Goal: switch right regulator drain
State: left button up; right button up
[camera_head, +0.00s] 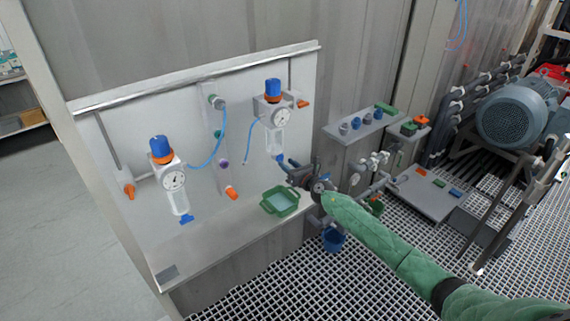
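The right regulator (272,118) hangs on the grey back panel, with a blue knob on top, an orange ring, a round gauge and a clear bowl below. Its blue drain (281,158) shows at the bottom of the bowl. My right gripper (285,168) is at the lower right of this drain, its fingertips close to it. It is too small to tell whether they touch the drain or how far apart they are. The left regulator (168,180) has a similar blue drain (186,219) at its bottom. My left gripper is not in view.
A blue bucket (333,240) stands on the grating under my arm. Pipes and valves (372,163) lie right of the gripper. A blue hose (222,140) hangs between the regulators.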

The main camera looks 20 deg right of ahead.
aim_at(281, 159)
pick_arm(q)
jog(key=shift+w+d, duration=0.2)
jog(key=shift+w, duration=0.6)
pick_arm(e)
jog(key=shift+x, duration=1.15)
grip_shut()
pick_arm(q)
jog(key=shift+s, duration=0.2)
